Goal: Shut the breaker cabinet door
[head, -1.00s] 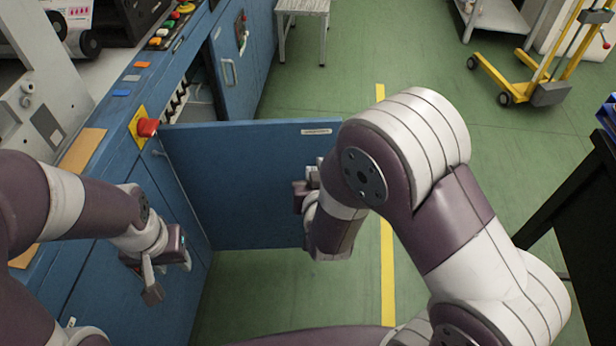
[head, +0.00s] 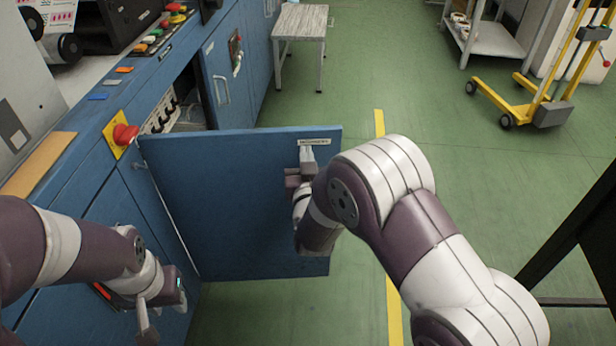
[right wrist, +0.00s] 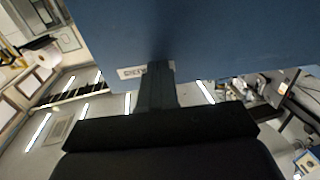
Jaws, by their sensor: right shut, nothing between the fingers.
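The blue breaker cabinet door (head: 225,200) stands wide open in the head view, hinged at its left edge and sticking out from the machine front. A small white label (head: 314,142) is near its top right corner. Behind it the cabinet opening (head: 190,108) shows a row of breakers (head: 160,112). My right gripper (head: 306,158) is shut and empty, close against the door face near its free edge; in the right wrist view its fingers (right wrist: 157,72) reach the door beside the label (right wrist: 132,72). Contact is hard to tell. My left gripper (head: 150,318) hangs at lower left, its jaws unclear.
A red emergency button (head: 124,134) on a yellow plate sits above the door hinge. A small grey table (head: 301,22) stands beyond the machine. A yellow lift trolley (head: 535,105) and a black frame (head: 570,240) are at right. The green floor beyond the door is free.

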